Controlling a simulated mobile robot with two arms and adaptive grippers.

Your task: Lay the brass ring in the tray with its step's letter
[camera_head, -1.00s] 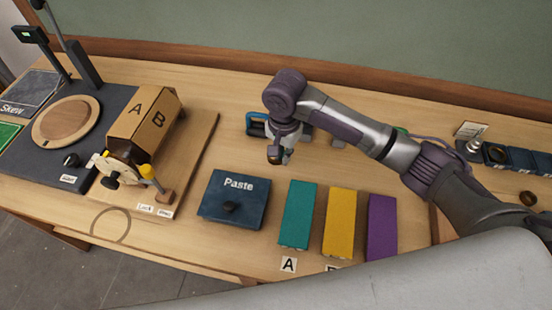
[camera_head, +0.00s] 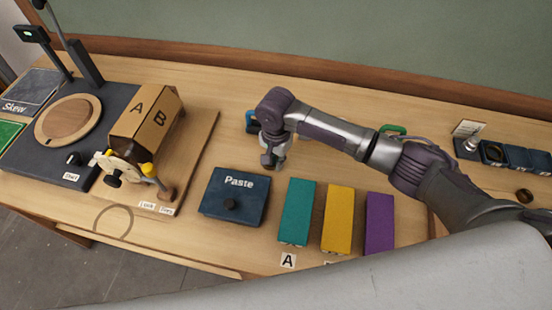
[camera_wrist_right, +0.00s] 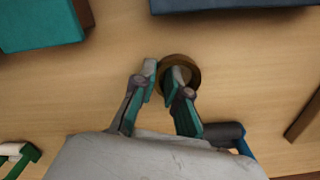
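A brass ring (camera_wrist_right: 187,62) lies on the wooden table below my right gripper in the right wrist view. My right gripper (camera_wrist_right: 161,78) is open, with one finger over the ring's hole and the other just outside its rim. A narrow gap shows between the fingertips. In the head view my right gripper (camera_head: 271,162) points down behind the Paste box, and I cannot make out the ring there. Dark blue trays (camera_head: 513,160) stand in a row at the far right; their letters are not readable. My left gripper is not in view.
The Paste box (camera_head: 235,194) and teal (camera_head: 297,210), yellow (camera_head: 339,219) and purple (camera_head: 379,222) blocks stand in front. A board with the A/B box (camera_head: 145,120) is at left. Another brass-coloured ring (camera_head: 526,196) lies at right. A blue-handled tool (camera_wrist_right: 245,147) is near the gripper.

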